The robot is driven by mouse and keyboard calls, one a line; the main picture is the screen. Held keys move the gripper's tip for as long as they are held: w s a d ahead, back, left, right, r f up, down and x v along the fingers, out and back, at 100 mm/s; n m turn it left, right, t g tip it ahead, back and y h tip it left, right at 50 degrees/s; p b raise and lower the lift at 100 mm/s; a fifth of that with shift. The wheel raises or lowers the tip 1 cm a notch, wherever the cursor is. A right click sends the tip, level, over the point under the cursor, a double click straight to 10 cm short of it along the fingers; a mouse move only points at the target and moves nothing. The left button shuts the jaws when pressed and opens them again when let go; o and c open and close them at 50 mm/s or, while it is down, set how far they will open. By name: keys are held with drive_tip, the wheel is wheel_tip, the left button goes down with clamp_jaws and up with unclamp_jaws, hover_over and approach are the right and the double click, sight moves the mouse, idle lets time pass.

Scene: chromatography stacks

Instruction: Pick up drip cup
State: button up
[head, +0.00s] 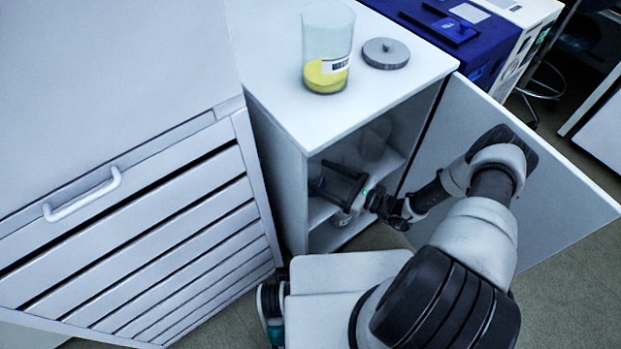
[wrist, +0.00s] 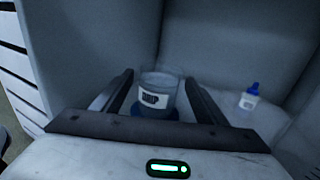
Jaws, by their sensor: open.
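The drip cup (wrist: 157,96) is a clear cup with a white label reading "DRIP" and dark blue at its base. In the wrist view it stands upright between the two fingers of my gripper (wrist: 158,80). My gripper is open, with a finger on each side of the cup and a small gap showing; I cannot tell whether either finger touches it. In the head view my gripper (head: 319,176) reaches inside the open white cabinet (head: 289,184), and I cannot make out the cup clearly there.
A small bottle with a blue cap (wrist: 249,97) stands to the right in the wrist view. The open cabinet door (head: 520,190) is right of my arm. On the cabinet top are a tall clear jar with yellow contents (head: 328,50) and a grey disc (head: 386,53).

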sight(311, 170)
drive_tip(key=x, duration=0.4)
drive_tip(key=shift+w+a+b, duration=0.25)
drive_tip(key=shift+w+b, duration=0.05)
drive_tip(key=shift+b, duration=0.1)
drive_tip(key=c, duration=0.9)
drive_tip(key=shift+r, duration=0.1)
drive_tip(key=shift+c, duration=0.8)
drive_tip(key=shift+r, duration=0.1)
